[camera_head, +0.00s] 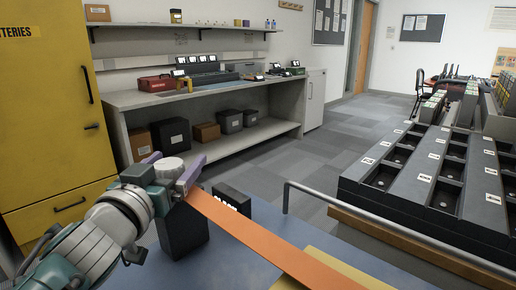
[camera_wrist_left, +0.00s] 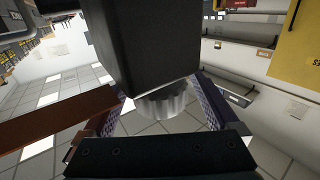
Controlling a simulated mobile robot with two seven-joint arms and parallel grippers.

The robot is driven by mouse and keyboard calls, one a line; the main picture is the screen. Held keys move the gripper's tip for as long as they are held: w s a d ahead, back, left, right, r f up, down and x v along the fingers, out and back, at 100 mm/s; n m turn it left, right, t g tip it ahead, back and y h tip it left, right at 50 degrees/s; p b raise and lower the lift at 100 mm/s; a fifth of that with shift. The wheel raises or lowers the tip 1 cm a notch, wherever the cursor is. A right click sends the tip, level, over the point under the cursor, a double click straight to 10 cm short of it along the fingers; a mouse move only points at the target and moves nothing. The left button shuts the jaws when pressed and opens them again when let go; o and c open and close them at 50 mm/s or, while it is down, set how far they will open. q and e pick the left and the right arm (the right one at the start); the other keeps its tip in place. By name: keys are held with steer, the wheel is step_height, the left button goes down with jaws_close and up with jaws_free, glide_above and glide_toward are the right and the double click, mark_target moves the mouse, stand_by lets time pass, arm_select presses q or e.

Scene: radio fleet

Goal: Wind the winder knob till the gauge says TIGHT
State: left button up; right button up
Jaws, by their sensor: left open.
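My left gripper (camera_head: 171,168) is open, its two purple fingers on either side of the pale grey winder knob (camera_head: 169,165). In the left wrist view the ridged knob (camera_wrist_left: 165,102) sits between the spread fingers; I cannot tell whether either touches it. The knob is on the black winder box (camera_head: 182,232), which stands upright on the blue surface. An orange strap (camera_head: 250,232) runs from the winder toward the lower right. A small black block (camera_head: 234,198) with white lettering, perhaps the gauge, stands behind the strap; its words are not readable. My right gripper is not in view.
A metal rail (camera_head: 380,222) edges the blue tabletop (camera_head: 255,268). Beyond it is a rack of black charger trays (camera_head: 425,170). A yellow cabinet (camera_head: 50,120) stands at the left, and a grey workbench (camera_head: 210,92) with boxes is behind. Carpeted floor lies between.

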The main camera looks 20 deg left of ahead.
arm_select(q)
steer(key=shift+w+a, duration=0.1)
steer(key=shift+w, duration=0.4)
steer(key=shift+s, duration=0.15)
steer(key=shift+c, duration=0.2)
steer(key=c, duration=1.3)
